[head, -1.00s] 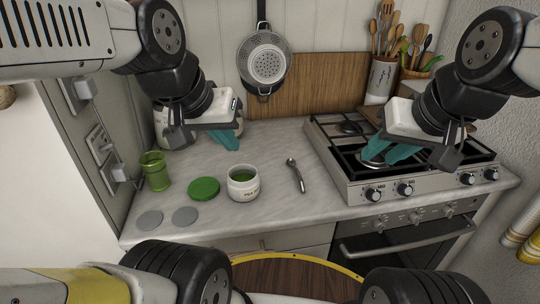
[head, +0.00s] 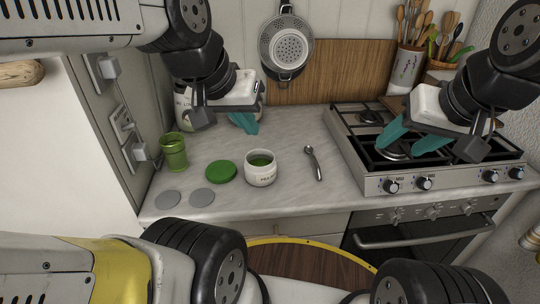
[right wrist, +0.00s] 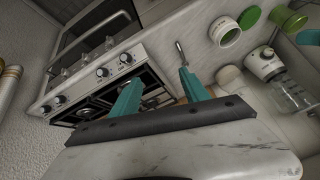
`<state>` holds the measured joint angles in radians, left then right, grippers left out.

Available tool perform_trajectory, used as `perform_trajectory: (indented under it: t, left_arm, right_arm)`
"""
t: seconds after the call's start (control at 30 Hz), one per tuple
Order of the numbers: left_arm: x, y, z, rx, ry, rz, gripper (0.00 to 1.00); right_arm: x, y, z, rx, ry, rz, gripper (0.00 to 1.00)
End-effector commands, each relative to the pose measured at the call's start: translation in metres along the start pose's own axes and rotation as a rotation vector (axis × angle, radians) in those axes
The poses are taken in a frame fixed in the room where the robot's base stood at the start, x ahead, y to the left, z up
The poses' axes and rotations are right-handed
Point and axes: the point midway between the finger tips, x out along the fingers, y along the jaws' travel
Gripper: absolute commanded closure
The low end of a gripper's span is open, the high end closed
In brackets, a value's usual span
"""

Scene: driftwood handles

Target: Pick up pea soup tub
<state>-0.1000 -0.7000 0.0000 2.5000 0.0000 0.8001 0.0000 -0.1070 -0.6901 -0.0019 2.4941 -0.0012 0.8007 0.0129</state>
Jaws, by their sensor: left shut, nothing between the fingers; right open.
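The pea soup tub (head: 261,174) is a small white tub with green contents and lettering on its front. It stands open and upright on the counter, with a green lid (head: 221,172) lying flat to its left. The tub also shows near the top of the right wrist view (right wrist: 226,33). My left gripper (head: 246,124), with teal fingers, is shut and empty above the counter, behind the tub. My right gripper (head: 408,139) is open and empty above the stove, to the right of the tub. Its teal fingers are spread apart in the right wrist view (right wrist: 160,92).
A metal spoon (head: 314,163) lies right of the tub. A green cup (head: 174,152) and two grey discs (head: 185,199) are at the left. The gas stove (head: 430,170) fills the right side. A colander (head: 287,45) hangs on the back wall. A utensil crock (head: 405,70) stands behind.

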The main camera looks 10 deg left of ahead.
Motion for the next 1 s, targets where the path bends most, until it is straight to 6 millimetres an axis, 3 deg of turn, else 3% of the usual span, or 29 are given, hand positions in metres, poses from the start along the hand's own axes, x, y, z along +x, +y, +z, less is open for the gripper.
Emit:
perform_trajectory:
  t: [0.03, 0.2, 0.4, 0.53, 0.67, 0.8, 1.0]
  left_arm:
    - [0.000, 0.000, 0.000, 0.000, 0.000, 0.000, 1.00]
    - [0.000, 0.000, 0.000, 0.000, 0.000, 0.000, 1.00]
    - [0.000, 0.000, 0.000, 0.000, 0.000, 0.000, 1.00]
    - [0.000, 0.000, 0.000, 0.000, 0.000, 0.000, 1.00]
    - [0.000, 0.000, 0.000, 0.000, 0.000, 0.000, 1.00]
    - [0.000, 0.000, 0.000, 0.000, 0.000, 0.000, 1.00]
    - [0.000, 0.000, 0.000, 0.000, 0.000, 0.000, 1.00]
  right_arm:
    - [0.003, -0.003, -0.004, 0.008, -0.012, -0.007, 0.34]
    - [0.025, -0.025, -0.030, 0.107, -0.105, -0.035, 0.01]
    - [0.075, -0.075, -0.065, 0.269, -0.250, -0.008, 0.00]
    - [0.115, -0.115, -0.076, 0.364, -0.323, 0.053, 0.00]
    - [0.158, -0.160, -0.077, 0.446, -0.369, 0.141, 0.00]
    - [0.205, -0.210, -0.064, 0.521, -0.379, 0.250, 0.00]
    - [0.253, -0.259, -0.041, 0.595, -0.344, 0.365, 0.00]
